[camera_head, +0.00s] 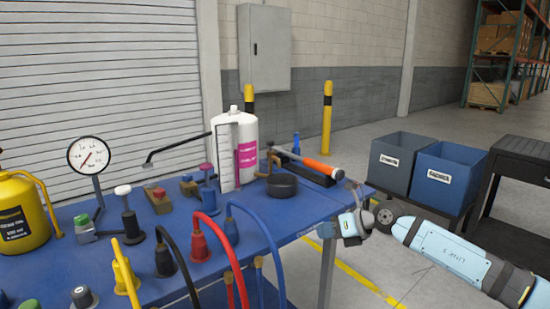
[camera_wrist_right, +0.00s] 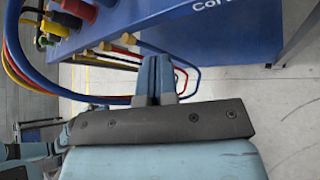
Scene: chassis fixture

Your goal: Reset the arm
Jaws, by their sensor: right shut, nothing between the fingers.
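My right arm (camera_head: 455,258) comes in from the right in the head view. Its gripper (camera_head: 328,230) is beside the right end of the blue workbench (camera_head: 310,207), close to the bench edge. In the right wrist view the two fingers (camera_wrist_right: 155,68) are together with nothing between them. The blue bench side shows beyond them, with red, yellow and blue cables hanging to the left and behind. My left gripper is not in the head view.
The bench holds a pressure gauge (camera_head: 88,155), a yellow can (camera_head: 20,213), a white canister (camera_head: 226,150), a hammer (camera_head: 318,167), a black round dish (camera_head: 282,186) and several cable plugs. Two bins (camera_head: 398,160) (camera_head: 447,176) stand behind my right arm. A dark cart (camera_head: 521,160) is at right.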

